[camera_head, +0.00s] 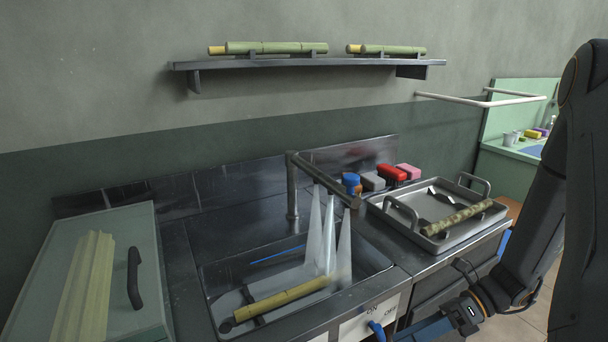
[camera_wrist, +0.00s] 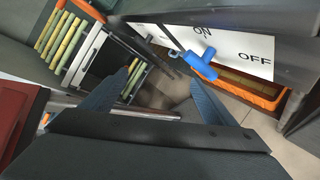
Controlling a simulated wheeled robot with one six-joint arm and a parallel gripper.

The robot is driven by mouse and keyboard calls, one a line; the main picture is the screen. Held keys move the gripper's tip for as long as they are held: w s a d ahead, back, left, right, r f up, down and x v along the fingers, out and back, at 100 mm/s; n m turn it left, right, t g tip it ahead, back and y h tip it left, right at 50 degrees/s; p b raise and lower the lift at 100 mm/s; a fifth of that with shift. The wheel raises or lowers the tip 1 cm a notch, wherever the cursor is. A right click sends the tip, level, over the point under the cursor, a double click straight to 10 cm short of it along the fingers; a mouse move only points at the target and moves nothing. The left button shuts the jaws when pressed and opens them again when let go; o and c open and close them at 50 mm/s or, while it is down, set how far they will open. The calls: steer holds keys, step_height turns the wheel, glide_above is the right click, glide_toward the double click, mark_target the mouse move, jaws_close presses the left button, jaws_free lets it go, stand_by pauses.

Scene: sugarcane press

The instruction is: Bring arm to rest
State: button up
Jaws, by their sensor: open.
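My gripper (camera_wrist: 158,82) is open, with nothing between its fingers in the wrist view. In the head view my arm comes down on the right and its blue gripper (camera_head: 422,328) is at the bottom edge, close to the counter front. A blue lever (camera_wrist: 200,65) sits on a white ON/OFF panel (camera_wrist: 232,42), just beyond the right fingertip. I cannot tell if they touch. The lever also shows in the head view (camera_head: 377,330), on the ON side. Water (camera_head: 328,235) streams from the tap bar (camera_head: 318,181) into the sink (camera_head: 222,268).
A peeled cane piece (camera_head: 281,299) lies in the sink under the water. A metal tray (camera_head: 460,235) with an unpeeled cane (camera_head: 458,217) stands right. Peeled canes (camera_head: 85,285) lie left. A wall shelf (camera_head: 300,63) holds canes. An orange crate (camera_wrist: 245,88) sits below the panel.

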steer(key=s+a+r+n+t+h, duration=0.1)
steer(key=r+n+h, duration=0.5)
steer(key=n, duration=0.7)
steer(key=s+a+r+n+t+h, duration=0.1)
steer(key=r+n+h, duration=0.4)
steer(key=n, duration=0.9)
steer(key=shift+s+a+r+h, duration=0.35)
steer(key=shift+s+a+h, duration=0.3)
steer(key=shift+s, duration=0.4)
